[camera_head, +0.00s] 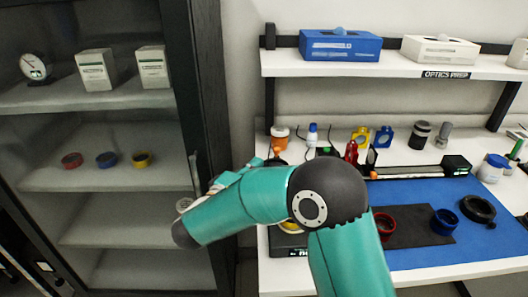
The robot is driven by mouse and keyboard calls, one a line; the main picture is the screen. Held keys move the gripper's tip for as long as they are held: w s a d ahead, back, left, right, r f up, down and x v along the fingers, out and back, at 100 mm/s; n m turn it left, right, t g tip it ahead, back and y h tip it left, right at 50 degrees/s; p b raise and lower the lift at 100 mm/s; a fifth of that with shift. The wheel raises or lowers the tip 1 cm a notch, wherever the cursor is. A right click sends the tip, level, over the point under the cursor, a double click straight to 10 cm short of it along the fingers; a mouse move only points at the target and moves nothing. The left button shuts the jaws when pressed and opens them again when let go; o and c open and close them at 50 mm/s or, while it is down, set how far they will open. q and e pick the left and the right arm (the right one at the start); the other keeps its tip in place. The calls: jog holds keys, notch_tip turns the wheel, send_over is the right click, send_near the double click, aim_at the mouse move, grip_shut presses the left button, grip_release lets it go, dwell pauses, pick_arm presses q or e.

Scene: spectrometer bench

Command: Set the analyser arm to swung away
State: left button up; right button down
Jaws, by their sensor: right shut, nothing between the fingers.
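My right arm crosses the middle of the view and hides much of the bench's left end. Its gripper (268,162) is shut and empty, partly hidden behind the forearm, close to a small orange piece (276,150). I cannot tell whether they touch. A dark instrument base (290,252) with a small lit display shows below my arm, with a bit of yellow above it; the rest is hidden. I cannot make out the analyser arm or its position. My left gripper is not in view.
A rail (415,172) with a black end box lies behind a blue mat (420,258). A red ring (384,222), a blue ring (445,221) and a black ring (478,208) sit there. A shelf (385,66) hangs above. A glass-fronted cabinet (205,120) stands left.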

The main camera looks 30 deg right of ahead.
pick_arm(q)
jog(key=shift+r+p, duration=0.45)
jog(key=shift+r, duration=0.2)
pick_arm(e)
jog(key=shift+x, duration=2.6)
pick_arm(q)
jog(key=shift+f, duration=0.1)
pick_arm(e)
jog(key=shift+w+a, duration=0.1)
